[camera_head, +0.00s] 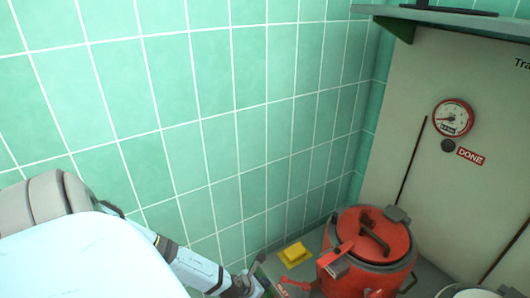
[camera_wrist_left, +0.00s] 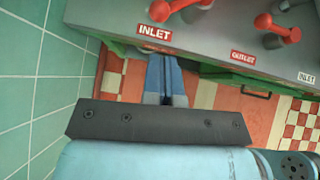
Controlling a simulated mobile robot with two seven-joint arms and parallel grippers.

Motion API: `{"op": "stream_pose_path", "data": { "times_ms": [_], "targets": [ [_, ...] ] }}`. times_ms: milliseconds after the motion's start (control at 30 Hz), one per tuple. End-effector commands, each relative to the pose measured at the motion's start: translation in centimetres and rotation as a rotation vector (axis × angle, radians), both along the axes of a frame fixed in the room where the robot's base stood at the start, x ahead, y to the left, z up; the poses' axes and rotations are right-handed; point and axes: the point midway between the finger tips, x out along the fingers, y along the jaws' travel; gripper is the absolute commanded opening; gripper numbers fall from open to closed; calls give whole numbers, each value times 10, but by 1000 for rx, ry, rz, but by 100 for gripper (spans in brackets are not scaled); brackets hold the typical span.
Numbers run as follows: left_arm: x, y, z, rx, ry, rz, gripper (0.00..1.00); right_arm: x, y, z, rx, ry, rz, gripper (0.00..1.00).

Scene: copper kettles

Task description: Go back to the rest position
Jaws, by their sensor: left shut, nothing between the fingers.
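My left arm comes in from the left in the head view. My left gripper (camera_head: 257,276) is low in the picture, left of the red kettle and apart from it. In the left wrist view its fingers (camera_wrist_left: 166,62) are together with nothing between them, pointing toward the edge of a grey counter (camera_wrist_left: 205,45). My right gripper is not in view.
Red valve handles (camera_wrist_left: 270,28) and an INLET label (camera_wrist_left: 154,34) are on the counter. A green tiled wall (camera_head: 230,120) runs along the left. A gauge (camera_head: 453,117) hangs on the back panel.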

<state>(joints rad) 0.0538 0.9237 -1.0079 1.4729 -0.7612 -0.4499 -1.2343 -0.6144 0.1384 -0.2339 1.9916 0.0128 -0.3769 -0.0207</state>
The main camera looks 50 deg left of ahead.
Motion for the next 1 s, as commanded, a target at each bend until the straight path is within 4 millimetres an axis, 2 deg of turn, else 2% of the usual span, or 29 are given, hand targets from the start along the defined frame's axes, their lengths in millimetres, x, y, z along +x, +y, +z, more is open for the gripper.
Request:
{"op": "stream_pose_path", "data": {
  "times_ms": [367,467,567,667,700,800,900,1000],
  "targets": [
    [0,-1,0,-2,0,1,0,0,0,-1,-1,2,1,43],
    [-3,-14,-1,-51,6,25,0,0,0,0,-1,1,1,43],
    [-11,-54,-2,-214,27,115,0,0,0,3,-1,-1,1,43],
    [-26,-119,4,-512,77,298,0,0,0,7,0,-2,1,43],
    [-34,-149,10,-666,106,397,0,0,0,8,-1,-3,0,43],
    [-52,-215,36,-1087,194,703,0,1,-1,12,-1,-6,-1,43],
    [-66,-254,68,-1485,278,1028,0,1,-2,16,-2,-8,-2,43],
    [-77,-269,98,-1829,338,1327,0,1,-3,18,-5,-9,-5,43]
  ]
}}
